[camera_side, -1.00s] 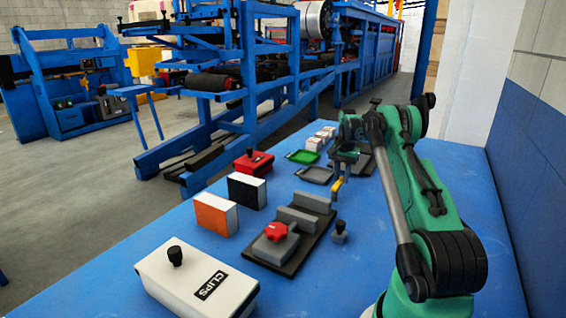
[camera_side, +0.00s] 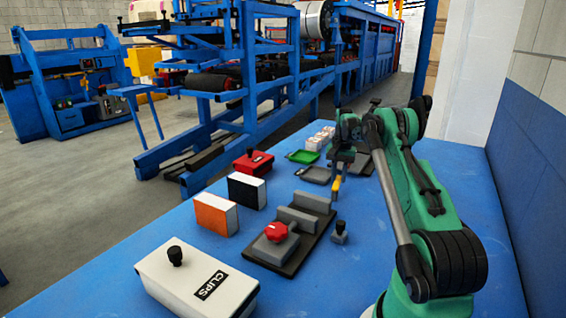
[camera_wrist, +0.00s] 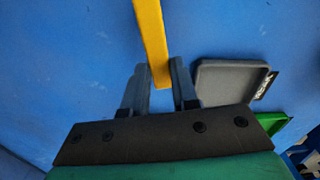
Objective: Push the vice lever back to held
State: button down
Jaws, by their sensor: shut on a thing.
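I cannot tell which of these parts is the lever. My gripper (camera_side: 341,174) is beyond the vice, pointing down, shut on a yellow bar (camera_side: 337,188). In the wrist view the yellow bar (camera_wrist: 152,40) lies between the fingers of my gripper (camera_wrist: 159,72) and extends past their tips.
A white CLIPS box (camera_side: 195,283) stands in front left. An orange box (camera_side: 212,214), a black-and-white box (camera_side: 246,190) and a red box (camera_side: 254,165) line the left edge. A grey tray (camera_side: 313,174) and a green tray (camera_side: 302,156) lie near the gripper.

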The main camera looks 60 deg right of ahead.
jog(key=n, duration=0.1)
jog(key=w+n, duration=0.1)
jog(key=n, duration=0.2)
jog(key=shift+w+a+n, duration=0.3)
jog(key=shift+w+a, duration=0.05)
jog(key=shift+w, duration=0.05)
jog(key=n, duration=0.2)
jog(key=w+a+n, duration=0.1)
jog(key=shift+w+n, duration=0.1)
jog(key=shift+n, duration=0.3)
jog(key=n, duration=0.1)
jog(key=a+n, duration=0.1)
jog(key=n, duration=0.2)
jog(key=shift+w+a, duration=0.35)
jog(key=shift+w, duration=0.05)
jog(key=shift+w+a+n, duration=0.1)
jog(key=shift+a+n, duration=0.25)
jog(key=shift+n, duration=0.55)
jog(key=shift+a+n, duration=0.3)
jog(key=shift+n, duration=0.6)
jog(key=c, duration=0.7)
grip_release()
notch_tip(320, 180, up, 6)
jog(key=shift+f, duration=0.2)
